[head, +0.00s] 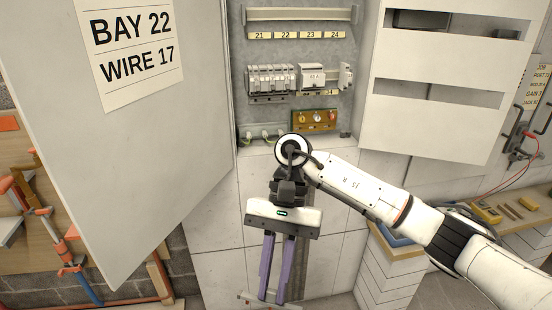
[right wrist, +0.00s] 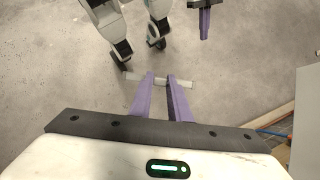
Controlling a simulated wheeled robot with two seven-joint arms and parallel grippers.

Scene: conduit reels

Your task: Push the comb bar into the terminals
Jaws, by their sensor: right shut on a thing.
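A pale, thin comb bar (head: 248,297) is at the fingertips of my right gripper (head: 271,297), which points down in front of the cabinet. In the right wrist view the bar (right wrist: 135,76) runs crosswise between the purple fingers of my right gripper (right wrist: 161,80), which are shut on it, with its ends sticking out both sides. The terminals belong to a row of grey modules (head: 271,80) on the cabinet's middle rail, well above the bar. Their small openings are too small to make out. A purple-fingered gripper, seemingly my left one (right wrist: 205,22), shows at the top of the right wrist view; its opening is unclear.
The cabinet's left door (head: 150,150) and right door (head: 440,80) stand open. An orange-brown panel with round knobs (head: 315,120) sits below the modules. A bench with tools (head: 510,210) is at right; a pipe rack (head: 50,230) is at left.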

